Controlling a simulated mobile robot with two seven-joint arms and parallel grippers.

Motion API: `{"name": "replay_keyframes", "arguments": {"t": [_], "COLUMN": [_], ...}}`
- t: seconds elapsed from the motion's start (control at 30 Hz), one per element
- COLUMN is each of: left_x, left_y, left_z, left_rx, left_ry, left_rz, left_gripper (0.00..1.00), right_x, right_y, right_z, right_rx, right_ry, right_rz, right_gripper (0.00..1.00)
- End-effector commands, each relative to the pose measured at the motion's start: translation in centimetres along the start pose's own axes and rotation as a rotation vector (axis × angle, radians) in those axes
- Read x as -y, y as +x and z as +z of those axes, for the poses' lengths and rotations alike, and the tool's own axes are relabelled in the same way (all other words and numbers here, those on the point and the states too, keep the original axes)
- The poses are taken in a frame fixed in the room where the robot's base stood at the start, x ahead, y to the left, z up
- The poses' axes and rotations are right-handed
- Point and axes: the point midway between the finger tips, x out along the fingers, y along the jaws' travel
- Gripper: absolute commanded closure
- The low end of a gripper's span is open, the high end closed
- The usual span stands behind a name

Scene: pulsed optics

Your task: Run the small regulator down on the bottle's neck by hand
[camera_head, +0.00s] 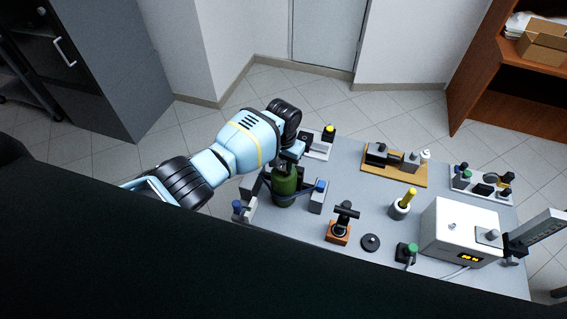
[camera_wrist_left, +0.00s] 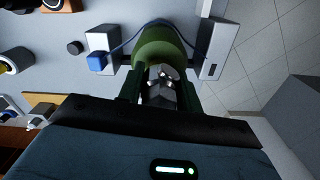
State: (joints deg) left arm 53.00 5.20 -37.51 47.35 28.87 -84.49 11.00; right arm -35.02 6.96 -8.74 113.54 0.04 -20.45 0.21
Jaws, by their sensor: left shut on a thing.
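The green bottle (camera_head: 286,192) stands upright at the near left part of the grey table. My left gripper (camera_head: 291,157) comes down over its top from the left. In the left wrist view the gripper (camera_wrist_left: 161,92) has its two dark fingers on either side of the small grey metal regulator (camera_wrist_left: 163,80), shut on it. The rounded green bottle (camera_wrist_left: 160,47) shows just beyond the regulator. The gripper hides most of the regulator in the head view. I cannot tell how far down it sits on the neck. My right gripper is not in view.
Grey-white blocks stand close on both sides of the bottle, the right one (camera_head: 317,195) with a blue knob; a dark strap runs by the bottle. An orange-based stand (camera_head: 338,233), a black disc (camera_head: 370,242) and a white box (camera_head: 462,231) with a lit display are to the right.

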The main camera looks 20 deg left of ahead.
Motion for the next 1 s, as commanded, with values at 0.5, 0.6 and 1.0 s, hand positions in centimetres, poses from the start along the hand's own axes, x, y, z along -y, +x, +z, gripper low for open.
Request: {"name": "replay_keyframes", "arguments": {"t": [0.5, 0.6, 1.0], "left_x": [0.36, 0.35, 0.25], "left_y": [-0.67, -0.67, -0.44], "left_z": [-0.5, -0.5, -0.34], "left_rx": [-0.015, -0.016, -0.011], "left_ry": [0.231, 0.282, 0.289], "left_rz": [-0.007, -0.008, -0.005], "left_gripper": [0.97, 0.97, 0.4], "right_x": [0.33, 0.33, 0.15], "right_y": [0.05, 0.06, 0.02], "right_z": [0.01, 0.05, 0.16], "right_rx": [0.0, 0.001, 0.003], "right_ry": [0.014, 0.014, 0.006], "right_rz": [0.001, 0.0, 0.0], "right_gripper": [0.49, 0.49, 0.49]}}
